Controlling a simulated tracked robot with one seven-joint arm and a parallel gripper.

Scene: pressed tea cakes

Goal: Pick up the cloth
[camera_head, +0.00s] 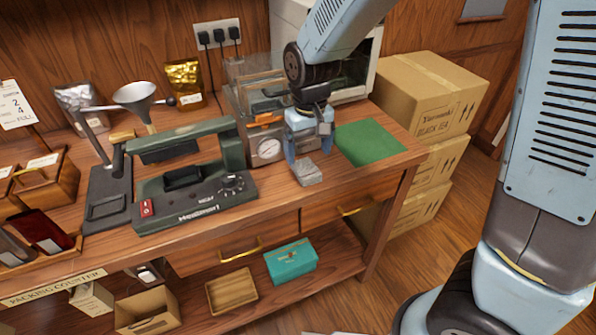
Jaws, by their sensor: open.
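A small light-grey folded piece, which looks like the cloth (308,174), lies near the front edge of the wooden counter (290,200). My gripper (306,156) points down right over it, with its fingers open. The fingertips are at or just behind the cloth's back part. I cannot tell whether they touch it or how far they reach around it.
A green sealing machine (190,185) and a box-shaped device with a round gauge (267,149) stand left of my gripper. A green mat (369,142) lies bare to the right. Cartons (425,95) are stacked beyond the counter's right end.

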